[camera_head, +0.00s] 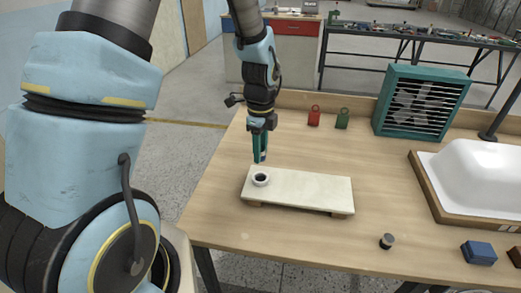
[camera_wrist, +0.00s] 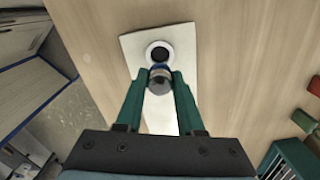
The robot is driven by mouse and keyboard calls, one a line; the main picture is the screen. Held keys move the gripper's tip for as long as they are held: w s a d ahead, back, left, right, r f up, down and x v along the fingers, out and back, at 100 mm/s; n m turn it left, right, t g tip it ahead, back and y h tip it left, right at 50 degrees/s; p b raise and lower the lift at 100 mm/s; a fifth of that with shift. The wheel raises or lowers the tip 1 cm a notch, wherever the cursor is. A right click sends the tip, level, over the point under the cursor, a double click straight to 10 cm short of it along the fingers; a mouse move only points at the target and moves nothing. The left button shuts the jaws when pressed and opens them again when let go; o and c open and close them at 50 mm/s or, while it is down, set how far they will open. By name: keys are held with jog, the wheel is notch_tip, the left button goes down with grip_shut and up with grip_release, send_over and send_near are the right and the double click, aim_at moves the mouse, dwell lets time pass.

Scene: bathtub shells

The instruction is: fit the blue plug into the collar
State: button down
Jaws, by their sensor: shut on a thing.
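The collar (camera_head: 261,179) is a white ring with a dark hole at the left end of a pale board on the table. It also shows in the wrist view (camera_wrist: 159,45), just beyond my fingertips. My gripper (camera_head: 260,158) points down above the collar. In the wrist view my gripper (camera_wrist: 159,80) is shut on the blue plug (camera_wrist: 159,84), which has a grey metallic end and a blue band. The plug looks held above the board, apart from the collar and offset from its hole. In the head view the fingers mostly hide the plug.
The pale board (camera_head: 310,190) rests on low wooden feet. A small dark cylinder (camera_head: 387,241) and a blue block (camera_head: 479,253) lie at the front right. A white tub shell (camera_head: 485,175) is at the right. A teal fan (camera_head: 424,103) and red and green weights (camera_head: 314,116) stand behind.

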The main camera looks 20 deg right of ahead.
dwell(0.3)
jog(key=shift+f+b, duration=1.85)
jog(key=shift+f, duration=1.05)
jog(key=shift+f, duration=0.85)
jog(key=shift+c, duration=2.2)
grip_release()
jog(key=shift+r, duration=0.1)
notch_tip(320, 180, up, 11)
jog(key=shift+f+b, duration=0.15)
jog(key=shift+b, duration=0.9)
